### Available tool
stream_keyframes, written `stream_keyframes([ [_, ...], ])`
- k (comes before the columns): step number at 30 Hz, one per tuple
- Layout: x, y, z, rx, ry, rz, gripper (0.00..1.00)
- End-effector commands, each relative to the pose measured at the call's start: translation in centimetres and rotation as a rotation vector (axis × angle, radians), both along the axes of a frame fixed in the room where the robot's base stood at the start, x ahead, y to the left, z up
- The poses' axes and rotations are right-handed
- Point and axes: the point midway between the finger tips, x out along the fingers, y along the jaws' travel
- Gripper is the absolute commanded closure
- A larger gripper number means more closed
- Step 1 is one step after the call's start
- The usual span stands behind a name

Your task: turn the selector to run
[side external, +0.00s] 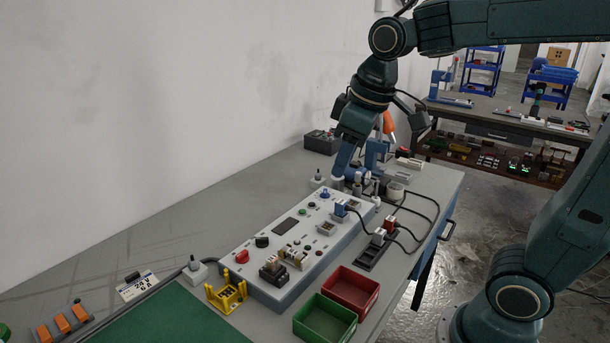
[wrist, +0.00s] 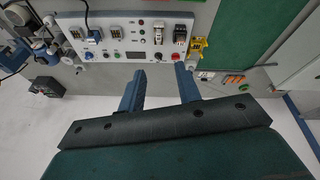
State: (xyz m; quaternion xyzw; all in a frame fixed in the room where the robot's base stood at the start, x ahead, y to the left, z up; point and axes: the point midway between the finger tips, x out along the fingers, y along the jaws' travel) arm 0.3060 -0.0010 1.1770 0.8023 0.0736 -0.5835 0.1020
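The long white panel (side external: 232,262) lies on the grey bench. It carries a black knob (side external: 262,241), a red knob (side external: 242,256) and a blue knob (side external: 325,194). I cannot read which knob is the selector or its setting. In the wrist view the panel (wrist: 124,20) is along the top, with the black knob (wrist: 157,57), red knob (wrist: 175,57) and blue knob (wrist: 88,56) on its near edge. My gripper (wrist: 158,78) is open and empty, its fingers wide apart. In the side view my gripper (side external: 340,175) is near the panel's far end, away from the black and red knobs.
A red bin (side external: 350,289) and a green bin (side external: 324,320) stand in front. A yellow bracket (side external: 226,294) stands at the near end. The bench behind the panel is mostly clear.

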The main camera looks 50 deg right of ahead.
Motion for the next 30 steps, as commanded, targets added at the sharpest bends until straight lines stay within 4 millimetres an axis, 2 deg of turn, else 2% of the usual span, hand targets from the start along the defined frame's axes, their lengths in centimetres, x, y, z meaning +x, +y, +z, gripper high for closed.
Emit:
stream_keyframes([
  [3,2.8,0.0,-0.4,-0.013,0.036,0.044,0.66],
  [14,10.4,-0.1,-2.8,-0.044,0.135,0.179,0.66],
  [20,14.4,-0.2,-5.3,-0.057,0.188,0.257,0.66],
  [30,20.4,-0.3,-10.7,-0.067,0.273,0.384,0.66],
])
